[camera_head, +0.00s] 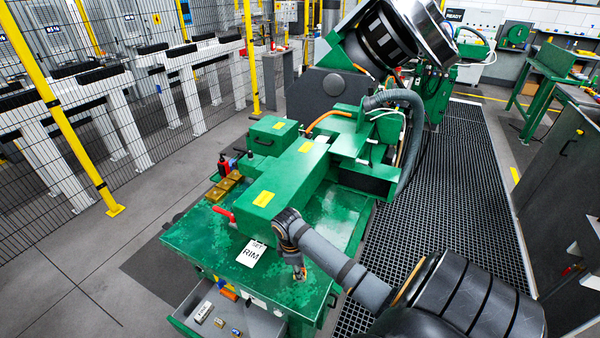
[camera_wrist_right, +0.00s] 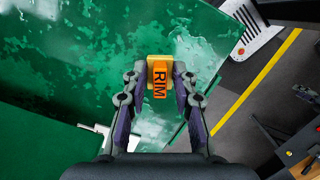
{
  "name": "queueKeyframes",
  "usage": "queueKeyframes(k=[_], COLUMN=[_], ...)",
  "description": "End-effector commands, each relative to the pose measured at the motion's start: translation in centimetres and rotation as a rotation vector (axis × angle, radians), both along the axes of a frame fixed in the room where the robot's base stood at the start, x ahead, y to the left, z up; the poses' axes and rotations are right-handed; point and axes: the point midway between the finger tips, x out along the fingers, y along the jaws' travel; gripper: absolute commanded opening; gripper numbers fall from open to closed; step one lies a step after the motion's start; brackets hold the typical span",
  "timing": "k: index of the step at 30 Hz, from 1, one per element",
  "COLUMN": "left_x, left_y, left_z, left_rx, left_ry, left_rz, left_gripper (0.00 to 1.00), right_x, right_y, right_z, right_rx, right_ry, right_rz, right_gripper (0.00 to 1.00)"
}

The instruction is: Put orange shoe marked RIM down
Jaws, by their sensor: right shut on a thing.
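The orange shoe marked RIM (camera_wrist_right: 159,80) sits between the fingertips of my right gripper (camera_wrist_right: 159,92) in the wrist view. Its black letters face the camera, and a yellow part shows at its far end. My right gripper (camera_head: 299,271) is shut on the shoe, over the front right part of the green machine top (camera_head: 205,235). In the head view the gripper largely hides the shoe. I cannot tell whether the shoe touches the surface. A white card reading SET RIM (camera_head: 251,254) lies on the top, left of the gripper. My left gripper is out of view.
An open grey drawer (camera_head: 190,322) with small marked blocks is below the top's front edge. A green housing (camera_head: 285,185) with yellow labels stands behind the card. Brass-coloured blocks (camera_head: 222,188) and a red handle (camera_head: 224,213) are at the left.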

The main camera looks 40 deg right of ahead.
Motion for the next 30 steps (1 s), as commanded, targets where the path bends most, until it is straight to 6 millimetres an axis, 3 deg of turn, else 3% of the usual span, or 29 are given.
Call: queueKeyframes(k=[3, 7, 10, 20, 21, 26, 30], left_x=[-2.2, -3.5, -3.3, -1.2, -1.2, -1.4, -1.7], left_y=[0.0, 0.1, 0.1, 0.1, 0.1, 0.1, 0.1], left_z=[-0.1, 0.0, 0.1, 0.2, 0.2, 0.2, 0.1], left_rx=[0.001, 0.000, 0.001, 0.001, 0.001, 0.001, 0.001], left_ry=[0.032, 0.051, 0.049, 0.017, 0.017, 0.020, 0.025], left_rz=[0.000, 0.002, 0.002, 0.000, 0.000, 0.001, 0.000], left_gripper=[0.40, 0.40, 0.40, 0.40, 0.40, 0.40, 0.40], right_x=[0.3, 0.4, 0.4, 0.4, 0.4, 0.4, 0.4], right_y=[-0.2, -0.3, -0.3, -0.3, -0.3, -0.3, -0.3], right_z=[-0.4, -2.6, -3.6, -3.9, -4.0, -4.0, -3.9], right_rx=[0.001, 0.002, 0.002, 0.001, 0.001, 0.001, 0.001], right_ry=[-0.001, 0.002, 0.000, -0.001, -0.001, -0.001, -0.001], right_rz=[0.000, -0.001, 0.001, 0.001, 0.001, 0.001, 0.001], right_gripper=[0.00, 0.00, 0.00, 0.00, 0.29, 0.50, 0.50])
